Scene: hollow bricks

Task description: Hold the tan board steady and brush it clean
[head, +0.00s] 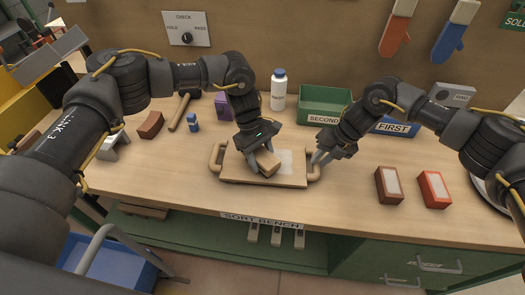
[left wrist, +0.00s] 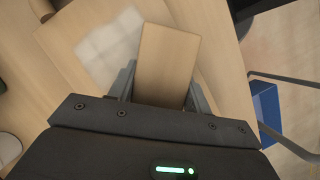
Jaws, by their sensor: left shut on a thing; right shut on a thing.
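The tan board (head: 236,174), with a raised handle at each side, lies flat near the middle of the bench. A pale whitish patch (head: 285,161) covers part of its top and also shows in the left wrist view (left wrist: 108,46). My left gripper (head: 262,152) is shut on the brush, a tan wooden block (head: 268,163), over the board's middle, left of the patch. The block also shows between the fingers in the left wrist view (left wrist: 167,58); its bristles are hidden, and I cannot tell whether it touches the board. My right gripper (head: 319,160) is shut on the board's right handle (head: 314,174).
A white bottle (head: 278,92) and green bin (head: 325,105) stand behind the board. A hammer (head: 181,112), small blue bottle (head: 193,123) and brick (head: 150,125) are to the left. Two bricks (head: 389,185) (head: 434,189) stand to the right. Bench space before the board is clear.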

